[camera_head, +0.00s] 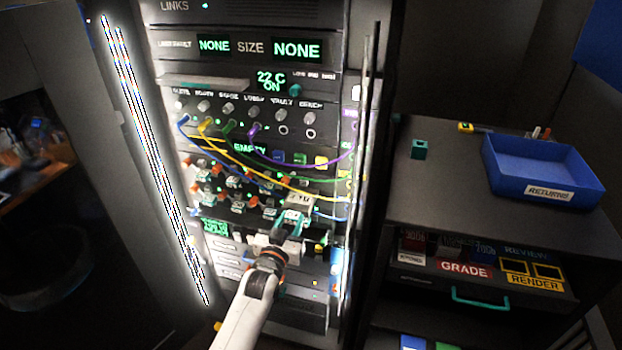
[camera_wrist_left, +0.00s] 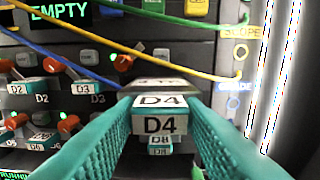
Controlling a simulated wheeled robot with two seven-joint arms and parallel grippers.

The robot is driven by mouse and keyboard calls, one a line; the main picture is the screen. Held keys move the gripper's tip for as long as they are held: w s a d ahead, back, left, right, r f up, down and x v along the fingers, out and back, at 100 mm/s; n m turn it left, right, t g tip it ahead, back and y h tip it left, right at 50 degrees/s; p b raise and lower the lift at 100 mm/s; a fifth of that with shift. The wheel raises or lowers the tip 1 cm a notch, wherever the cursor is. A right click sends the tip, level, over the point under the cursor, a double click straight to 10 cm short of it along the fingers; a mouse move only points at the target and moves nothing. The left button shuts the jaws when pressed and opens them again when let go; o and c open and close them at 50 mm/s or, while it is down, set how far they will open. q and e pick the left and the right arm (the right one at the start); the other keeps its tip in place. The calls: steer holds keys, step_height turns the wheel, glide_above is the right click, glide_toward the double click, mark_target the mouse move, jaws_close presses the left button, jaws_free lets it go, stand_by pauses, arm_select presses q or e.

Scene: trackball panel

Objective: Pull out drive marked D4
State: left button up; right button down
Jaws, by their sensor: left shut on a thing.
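The drive marked D4 (camera_wrist_left: 159,115) is between the teal fingers of my left gripper (camera_wrist_left: 160,140), its label facing the wrist camera. My left gripper (camera_head: 290,228) is shut on it at the right side of the drive rows in the head view. The drive (camera_head: 298,204) shows just above the fingers there. It stands forward of the neighbouring drives in the wrist view; how much is still inside its slot is hidden. Drive D8 (camera_wrist_left: 159,141) is just below it. Drives D2 (camera_wrist_left: 40,87) and D3 (camera_wrist_left: 84,88) sit to the left. My right gripper is out of view.
Yellow (camera_wrist_left: 200,66), blue and other cables hang across the rack front just above the drives. A blue bin marked RETURNS (camera_head: 543,170) stands on the dark cabinet (camera_head: 440,190) at the right. A small teal block (camera_head: 419,149) lies on the cabinet top.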

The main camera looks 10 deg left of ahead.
arm_select(q)
steer(key=s+p, duration=0.3)
steer(key=s, duration=0.4)
steer(key=shift+p, duration=0.4)
stand_by(0.4)
steer(key=shift+a, duration=0.1)
